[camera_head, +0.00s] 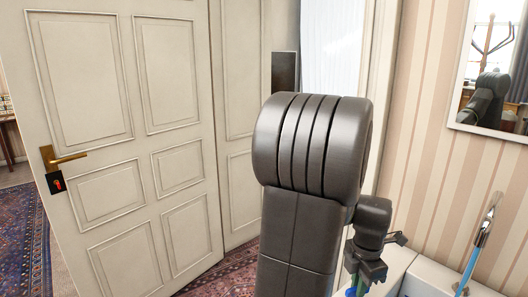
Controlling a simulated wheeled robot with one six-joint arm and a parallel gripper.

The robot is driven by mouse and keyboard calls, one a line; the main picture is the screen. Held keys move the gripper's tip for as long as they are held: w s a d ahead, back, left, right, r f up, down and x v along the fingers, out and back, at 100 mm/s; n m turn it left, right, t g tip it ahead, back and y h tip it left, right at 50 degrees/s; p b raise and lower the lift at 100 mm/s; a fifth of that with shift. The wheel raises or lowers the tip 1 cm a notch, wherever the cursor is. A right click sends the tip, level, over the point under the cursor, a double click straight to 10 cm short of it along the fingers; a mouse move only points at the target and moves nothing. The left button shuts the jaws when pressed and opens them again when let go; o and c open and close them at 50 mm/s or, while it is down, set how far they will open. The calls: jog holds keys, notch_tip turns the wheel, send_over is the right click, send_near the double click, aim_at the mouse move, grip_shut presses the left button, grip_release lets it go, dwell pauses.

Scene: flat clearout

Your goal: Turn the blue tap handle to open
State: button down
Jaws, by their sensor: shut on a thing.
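My gripper (362,280) points down at the bottom edge of the view, right of my large dark arm link. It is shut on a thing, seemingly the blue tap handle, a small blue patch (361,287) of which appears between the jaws. A bit of green shows beside it. The fingertips and most of what they hold are cut off by the frame edge, so the handle's angle cannot be told.
A white basin or counter edge (430,275) lies right of my gripper. A slanted blue rod with a silver top (470,266) stands there, apart from it. A mirror (492,70) hangs on the striped wall. A panelled door (110,150) with a brass handle is at left.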

jog(key=shift+n, duration=0.5)
jog(key=n, duration=0.4)
jog(key=shift+p, duration=0.4)
jog(key=c, duration=1.3)
grip_release()
notch_tip(320, 180, up, 7)
jog(key=p, duration=0.6)
jog(key=shift+f, duration=0.15)
